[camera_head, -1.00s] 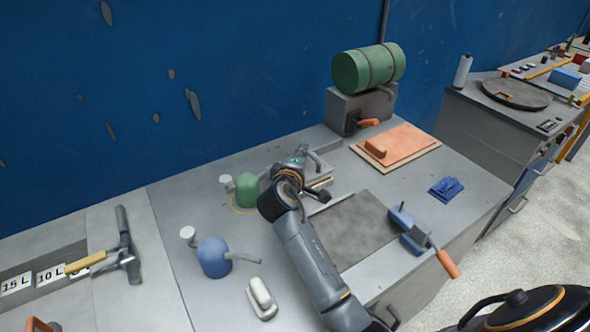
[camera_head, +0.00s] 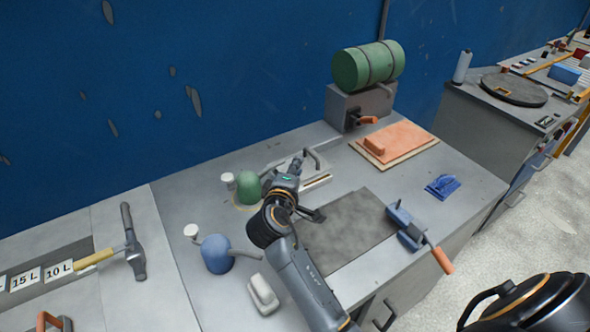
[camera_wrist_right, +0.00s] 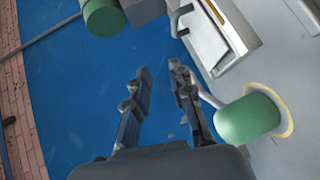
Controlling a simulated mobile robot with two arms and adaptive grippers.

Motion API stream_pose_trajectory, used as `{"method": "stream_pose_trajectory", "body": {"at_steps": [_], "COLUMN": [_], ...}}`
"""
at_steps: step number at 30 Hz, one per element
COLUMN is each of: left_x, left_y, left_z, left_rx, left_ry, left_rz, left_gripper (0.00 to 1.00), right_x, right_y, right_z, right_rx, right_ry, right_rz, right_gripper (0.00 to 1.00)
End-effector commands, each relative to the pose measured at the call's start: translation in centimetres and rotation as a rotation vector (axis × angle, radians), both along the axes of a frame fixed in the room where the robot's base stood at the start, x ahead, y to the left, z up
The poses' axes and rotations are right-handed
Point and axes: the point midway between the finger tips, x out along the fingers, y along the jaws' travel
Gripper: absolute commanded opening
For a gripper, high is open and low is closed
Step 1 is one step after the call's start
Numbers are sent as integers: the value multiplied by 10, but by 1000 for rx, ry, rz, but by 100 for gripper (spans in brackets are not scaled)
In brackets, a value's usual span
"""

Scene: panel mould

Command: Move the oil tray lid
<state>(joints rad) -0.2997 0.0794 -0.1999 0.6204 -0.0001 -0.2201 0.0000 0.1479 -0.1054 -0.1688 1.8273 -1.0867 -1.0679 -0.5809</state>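The oil tray appears to be the grey rectangular tray (camera_head: 318,182) near the bench's back edge. A flat grey lid with a bent handle (camera_head: 313,158) seems to lie on it, partly hidden by my right gripper. In the right wrist view the lid (camera_wrist_right: 205,42) and its handle show at the top, beyond the fingers. My right gripper (camera_head: 314,214) is in front of the tray, apart from the handle. In the wrist view its two fingers (camera_wrist_right: 160,70) are apart with nothing between them. My left gripper is not in view.
A green pot (camera_head: 248,188) stands left of the tray, a blue pot (camera_head: 216,254) nearer. A dark grey plate (camera_head: 350,232) lies right of my gripper, with a blue clamp (camera_head: 405,226) beside it. An orange float (camera_head: 398,143) and a green drum (camera_head: 368,66) are farther back.

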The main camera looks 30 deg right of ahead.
Motion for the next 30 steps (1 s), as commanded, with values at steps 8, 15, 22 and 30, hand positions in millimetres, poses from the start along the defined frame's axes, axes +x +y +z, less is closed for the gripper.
{"method": "stream_pose_trajectory", "body": {"at_steps": [8, 15, 22, 30], "left_x": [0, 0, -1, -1], "left_y": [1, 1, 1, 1], "left_z": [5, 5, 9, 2], "left_rx": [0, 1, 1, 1], "left_ry": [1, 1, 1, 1], "left_rz": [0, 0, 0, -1], "left_gripper": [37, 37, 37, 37], "right_x": [-10, -10, -10, -9], "right_y": [8, 8, 8, -11], "right_z": [2, 2, 3, -6], "right_rx": [1, 1, 0, -101], "right_ry": [-1, -1, -1, 7], "right_rz": [0, 0, 0, 32], "right_gripper": [22, 22, 22, 36]}}
